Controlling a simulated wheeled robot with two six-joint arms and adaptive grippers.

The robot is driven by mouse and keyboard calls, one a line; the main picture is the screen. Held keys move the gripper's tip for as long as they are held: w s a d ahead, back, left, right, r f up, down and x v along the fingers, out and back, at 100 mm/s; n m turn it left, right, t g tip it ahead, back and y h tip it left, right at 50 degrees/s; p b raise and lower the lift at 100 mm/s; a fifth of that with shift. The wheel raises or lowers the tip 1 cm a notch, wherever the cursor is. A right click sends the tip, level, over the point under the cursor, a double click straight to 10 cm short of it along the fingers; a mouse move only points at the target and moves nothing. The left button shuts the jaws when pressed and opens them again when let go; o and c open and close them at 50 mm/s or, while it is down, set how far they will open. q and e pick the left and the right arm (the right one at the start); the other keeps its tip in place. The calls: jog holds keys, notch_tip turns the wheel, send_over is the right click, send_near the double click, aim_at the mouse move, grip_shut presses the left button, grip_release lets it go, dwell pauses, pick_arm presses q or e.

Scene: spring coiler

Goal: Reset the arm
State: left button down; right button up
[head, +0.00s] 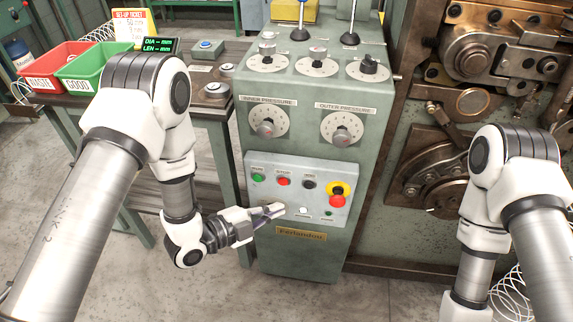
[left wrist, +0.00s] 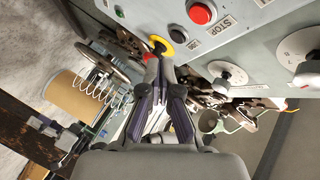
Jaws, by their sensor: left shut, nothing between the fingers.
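My left arm (head: 150,100) comes in from the left and bends down in front of the grey-green control cabinet (head: 305,255). My left gripper (head: 278,210) is shut and empty, at the lower left part of the button panel (head: 325,195). I cannot tell whether its tips touch the panel. In the left wrist view the closed fingers (left wrist: 160,55) overlap a yellow disc (left wrist: 160,41); a red button (left wrist: 200,13) marked STOP is to the right. My right arm (head: 515,170) stands at the right; its gripper is out of view.
The panel has a green button (head: 258,177), a red button (head: 283,180) and a red-and-yellow emergency stop (head: 338,192). Pressure dials (head: 342,128) sit above. The brown coiling machine (head: 440,165) stands right. A bench at left holds a red bin (head: 45,85) and a green bin (head: 85,68).

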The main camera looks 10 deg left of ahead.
pick_arm(q)
jog(key=s+a+f+n+g+y+p, duration=0.2)
jog(key=s+a+f+n+g+y, duration=0.1)
jog(key=s+a+n, duration=0.2)
jog(key=s+a+f+n+g+y+p, duration=0.3)
jog(key=s+a+n+g+y, duration=0.1)
jog(key=s+n, duration=0.5)
jog(key=s+a+f+n+g+y+p, duration=0.3)
jog(key=s+a+n, duration=0.3)
jog(key=s, duration=0.4)
jog(key=shift+s+a+f+n+g+y, duration=0.35)
jog(key=shift+n+y, duration=0.15)
jog(key=shift+n, duration=0.2)
jog(key=shift+p, duration=0.3)
